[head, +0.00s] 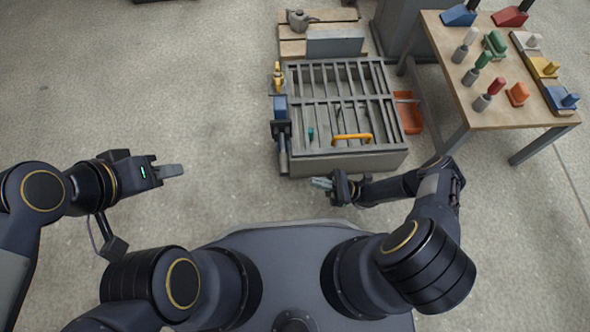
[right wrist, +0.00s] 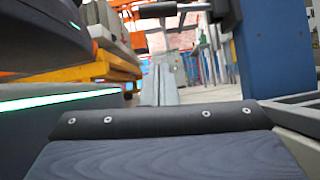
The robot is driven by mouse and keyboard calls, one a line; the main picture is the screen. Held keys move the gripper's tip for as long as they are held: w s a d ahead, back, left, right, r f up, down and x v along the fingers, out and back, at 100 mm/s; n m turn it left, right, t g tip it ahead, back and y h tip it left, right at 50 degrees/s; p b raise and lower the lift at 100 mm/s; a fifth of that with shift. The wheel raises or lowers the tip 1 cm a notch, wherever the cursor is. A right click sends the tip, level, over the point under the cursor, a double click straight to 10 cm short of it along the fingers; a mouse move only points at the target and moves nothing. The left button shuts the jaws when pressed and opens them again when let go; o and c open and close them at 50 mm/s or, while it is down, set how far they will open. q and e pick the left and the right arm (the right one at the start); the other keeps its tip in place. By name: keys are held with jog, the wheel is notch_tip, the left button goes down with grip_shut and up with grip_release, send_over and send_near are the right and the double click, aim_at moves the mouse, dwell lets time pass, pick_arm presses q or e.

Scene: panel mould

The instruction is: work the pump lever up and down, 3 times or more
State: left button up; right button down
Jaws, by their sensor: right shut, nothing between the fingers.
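The panel mould (head: 345,162) is a grey barred box on the floor ahead of me. At its left side is a blue pump body (head: 280,106) with a dark block below it. A grey pump lever (head: 283,157) extends from there towards me. My right gripper (head: 321,183) is shut and empty, just in front of the mould's near edge, right of the lever's end and apart from it. Its fingers (right wrist: 160,85) show in the right wrist view. My left gripper (head: 172,171) is over bare floor, well left of the lever; its finger gap cannot be made out.
A yellow handle (head: 352,137) lies across the mould's near part. An orange tray (head: 408,113) is at its right. A wooden table (head: 455,93) with coloured tools stands at the right. A pallet (head: 292,48) is behind the mould. The floor at left is clear.

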aim_at(283, 155)
pick_arm(q)
jog(key=shift+r, duration=0.25)
pick_arm(e)
jog(key=a+r, duration=0.7)
jog(key=r, duration=0.1)
jog(key=shift+w+a+r, duration=0.2)
jog(key=shift+w, duration=0.2)
pick_arm(q)
jog(key=shift+a, duration=0.1)
pick_arm(e)
jog(key=shift+d, duration=0.15)
